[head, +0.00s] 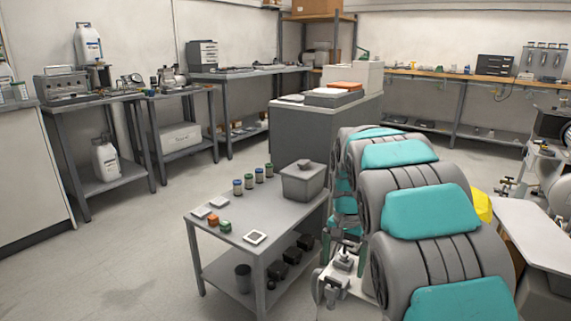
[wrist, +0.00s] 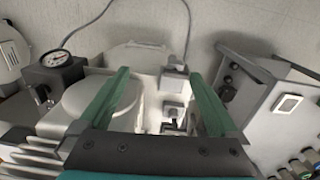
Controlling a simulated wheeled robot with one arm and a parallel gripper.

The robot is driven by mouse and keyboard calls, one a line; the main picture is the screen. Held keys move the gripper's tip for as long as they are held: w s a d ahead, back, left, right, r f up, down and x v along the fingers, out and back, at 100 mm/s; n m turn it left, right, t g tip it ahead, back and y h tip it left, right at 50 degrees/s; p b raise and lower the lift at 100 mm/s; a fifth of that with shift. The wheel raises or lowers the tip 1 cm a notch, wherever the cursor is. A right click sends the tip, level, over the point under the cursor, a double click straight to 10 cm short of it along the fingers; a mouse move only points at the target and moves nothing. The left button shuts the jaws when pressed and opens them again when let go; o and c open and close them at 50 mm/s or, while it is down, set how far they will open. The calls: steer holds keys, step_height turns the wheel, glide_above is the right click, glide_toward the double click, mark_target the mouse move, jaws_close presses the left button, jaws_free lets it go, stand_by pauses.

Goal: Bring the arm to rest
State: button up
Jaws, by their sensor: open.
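My gripper (wrist: 160,76) shows in the wrist view with its two green fingers wide apart. No object is held between them. Beyond the fingers is a white machine (wrist: 90,108) with a rounded tank, small fittings and a round gauge (wrist: 55,58). I cannot tell how far the fingertips are from it. In the head view, my gripper cannot be made out. Grey and teal links of my arm, bent and unfolded in front of the camera, fill the right of centre.
A low grey table (head: 234,235) bears jars, small blocks, a white-framed tile (head: 255,238) and a grey bin (head: 303,183). It stands close left of my arm. A yellow object (head: 481,206) and a white-topped unit (head: 540,232) are at right. The floor at left (head: 130,250) is clear.

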steer(key=s+n+g, duration=0.1)
steer(key=s+n, duration=0.5)
steer(key=s, duration=3.2)
steer(key=shift+a+f+n+g, duration=0.2)
steer(key=shift+a+n+g, duration=0.1)
steer(key=shift+a, duration=0.1)
